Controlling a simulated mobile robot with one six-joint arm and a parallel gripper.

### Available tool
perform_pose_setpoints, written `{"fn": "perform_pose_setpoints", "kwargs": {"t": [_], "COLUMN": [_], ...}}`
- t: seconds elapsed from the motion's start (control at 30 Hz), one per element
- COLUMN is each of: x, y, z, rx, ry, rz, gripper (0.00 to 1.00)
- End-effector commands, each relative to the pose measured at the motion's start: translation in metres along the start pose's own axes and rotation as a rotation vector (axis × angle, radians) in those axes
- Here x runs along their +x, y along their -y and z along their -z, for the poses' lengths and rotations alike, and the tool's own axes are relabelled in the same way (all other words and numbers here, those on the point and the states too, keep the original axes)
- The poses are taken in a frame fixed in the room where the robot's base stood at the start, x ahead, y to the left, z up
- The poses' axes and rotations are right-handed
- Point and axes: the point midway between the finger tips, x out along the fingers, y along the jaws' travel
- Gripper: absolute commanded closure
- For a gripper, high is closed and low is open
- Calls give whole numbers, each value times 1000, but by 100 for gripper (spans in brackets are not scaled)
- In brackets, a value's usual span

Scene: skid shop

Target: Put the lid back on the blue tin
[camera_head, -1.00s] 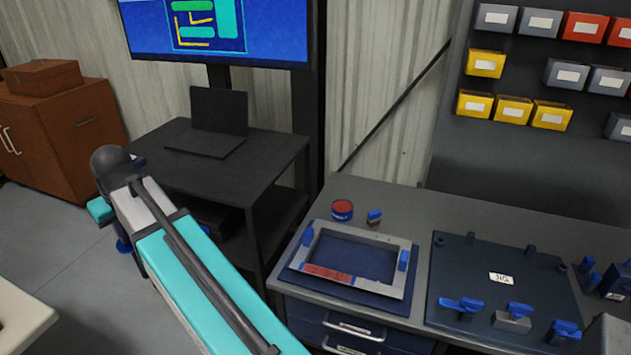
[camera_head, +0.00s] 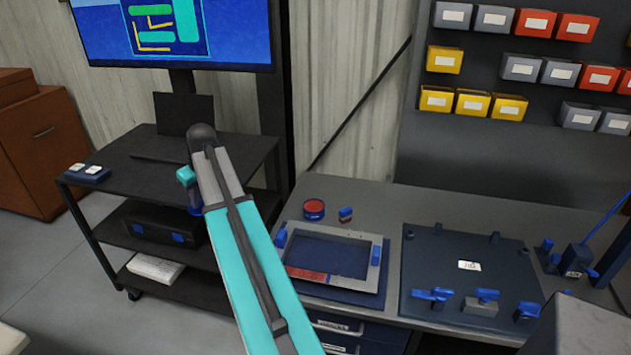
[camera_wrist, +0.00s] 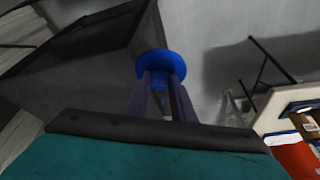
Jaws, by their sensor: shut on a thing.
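The blue tin (camera_head: 313,211) stands on the grey workbench with its red inside or top showing; no lid is seen on it. The round blue lid (camera_wrist: 160,63) is at the fingertips of my gripper (camera_wrist: 162,84) in the wrist view, and the gripper is shut on it. In the head view, my gripper (camera_head: 193,200) is partly behind my arm, left of the tin and apart from it. Only a small bit of the lid shows there. The tin does not clearly show in the wrist view.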

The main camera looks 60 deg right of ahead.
Motion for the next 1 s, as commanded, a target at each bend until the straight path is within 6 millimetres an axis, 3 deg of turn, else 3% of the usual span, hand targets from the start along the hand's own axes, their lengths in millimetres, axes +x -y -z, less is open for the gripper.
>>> {"fn": "perform_pose_setpoints", "kwargs": {"t": [0.03,0.47,1.0], "x": [0,4,-1], "y": [-20,-158,-317], "z": [-3,-55,-157], "rx": [11,52,107], "ry": [1,-6,-28], "rz": [-2,-14,-36], "gripper": [99,99,99]}}
